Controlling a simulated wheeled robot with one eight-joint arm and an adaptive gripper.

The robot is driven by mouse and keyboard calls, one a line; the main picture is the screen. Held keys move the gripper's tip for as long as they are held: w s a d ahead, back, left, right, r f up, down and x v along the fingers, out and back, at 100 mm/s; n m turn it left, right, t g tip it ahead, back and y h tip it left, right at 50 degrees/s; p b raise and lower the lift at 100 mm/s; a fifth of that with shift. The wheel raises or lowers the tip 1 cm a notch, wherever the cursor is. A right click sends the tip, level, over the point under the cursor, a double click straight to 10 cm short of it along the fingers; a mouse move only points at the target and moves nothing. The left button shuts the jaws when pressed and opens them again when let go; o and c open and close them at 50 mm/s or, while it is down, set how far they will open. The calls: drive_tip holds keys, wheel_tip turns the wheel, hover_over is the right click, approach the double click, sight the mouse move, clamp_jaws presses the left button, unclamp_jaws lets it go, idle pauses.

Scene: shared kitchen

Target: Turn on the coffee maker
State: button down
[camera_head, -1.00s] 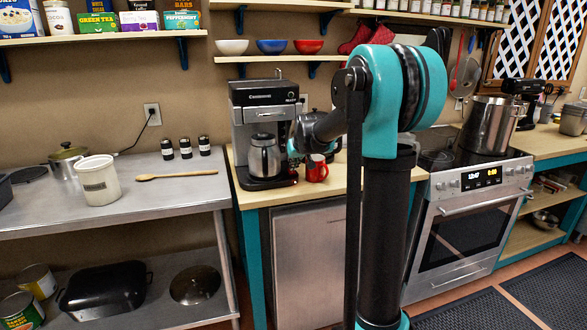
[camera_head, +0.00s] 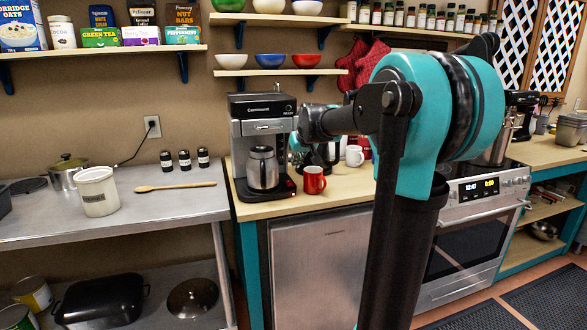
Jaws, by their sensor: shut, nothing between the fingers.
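The coffee maker (camera_head: 262,112) is silver and black and stands upright on the wooden counter, left of my arm. A metal carafe (camera_head: 262,168) sits in it. A small reddish spot shows at the right front of its black base (camera_head: 265,189); I cannot tell clearly whether it is a light. My gripper (camera_head: 298,158) is at the machine's right side, above the base and beside the carafe. It is small and partly hidden by my wrist. It appears shut and empty, and I cannot tell whether it touches the machine.
A red mug (camera_head: 314,181) stands just right of the coffee maker's base. A white mug (camera_head: 354,155) and dark items are behind it. A bowl shelf (camera_head: 280,73) hangs above. The stove (camera_head: 478,210) is at right. The counter front is clear.

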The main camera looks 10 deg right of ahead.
drive_tip(key=shift+s+v, duration=0.2)
drive_tip(key=shift+v, duration=1.2)
drive_tip(key=shift+f, duration=0.25)
drive_tip(key=s+d+f+m+g, duration=0.1)
drive_tip(key=s+f, duration=1.3)
drive_tip(key=s, duration=0.3)
drive_tip(key=s+d+f+g+h, duration=0.1)
drive_tip(key=s+d+f+g, duration=0.1)
drive_tip(key=s+f, duration=1.2)
drive_tip(key=s, duration=0.3)
drive_tip(key=shift+m+g, duration=0.3)
drive_tip(key=shift+m, duration=0.1)
